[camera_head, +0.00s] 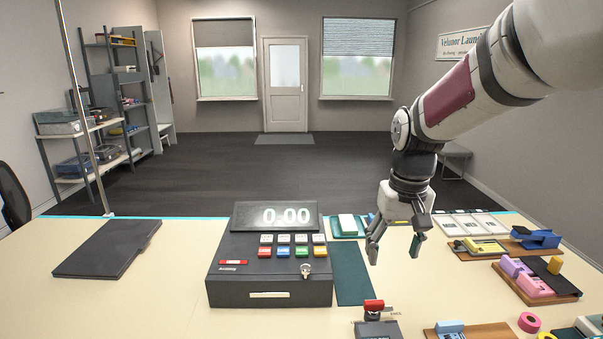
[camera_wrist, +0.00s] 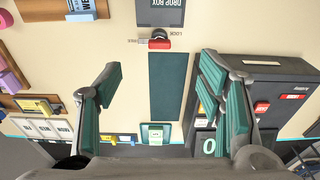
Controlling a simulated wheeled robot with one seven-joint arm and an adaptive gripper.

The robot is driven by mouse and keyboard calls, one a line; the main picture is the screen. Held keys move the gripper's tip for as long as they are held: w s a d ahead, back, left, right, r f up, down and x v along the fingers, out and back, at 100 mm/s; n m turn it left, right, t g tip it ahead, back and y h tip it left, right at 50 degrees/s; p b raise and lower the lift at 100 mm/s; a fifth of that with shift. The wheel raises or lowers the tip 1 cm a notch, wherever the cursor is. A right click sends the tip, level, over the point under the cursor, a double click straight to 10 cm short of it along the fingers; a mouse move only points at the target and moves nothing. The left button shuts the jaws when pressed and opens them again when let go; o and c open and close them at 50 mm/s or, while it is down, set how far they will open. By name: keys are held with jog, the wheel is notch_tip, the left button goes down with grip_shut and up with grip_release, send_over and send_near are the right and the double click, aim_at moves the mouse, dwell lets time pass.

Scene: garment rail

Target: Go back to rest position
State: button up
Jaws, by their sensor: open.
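My gripper (camera_head: 394,250) hangs open and empty above the table, just right of the cash register (camera_head: 268,276). Its fingers point down, and no object is between them. In the wrist view the two fingers of my gripper (camera_wrist: 165,88) are spread wide, with the dark green mat (camera_wrist: 168,85) and the table top below them. The right finger overlaps the register (camera_wrist: 262,85) in that view; I cannot tell any contact, and the head view shows them apart.
Wooden trays with small items, such as the pink one (camera_head: 533,284), fill the right side. A dark flat folder (camera_head: 108,248) lies left. The table's left front is clear.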

jog(key=s+r+t, duration=0.2)
jog(key=s+r, duration=0.1)
jog(key=s, duration=0.8)
jog(key=s+r+t, duration=0.2)
jog(key=s+r, duration=0.2)
jog(key=s, duration=0.8)
jog(key=shift+r, duration=0.25)
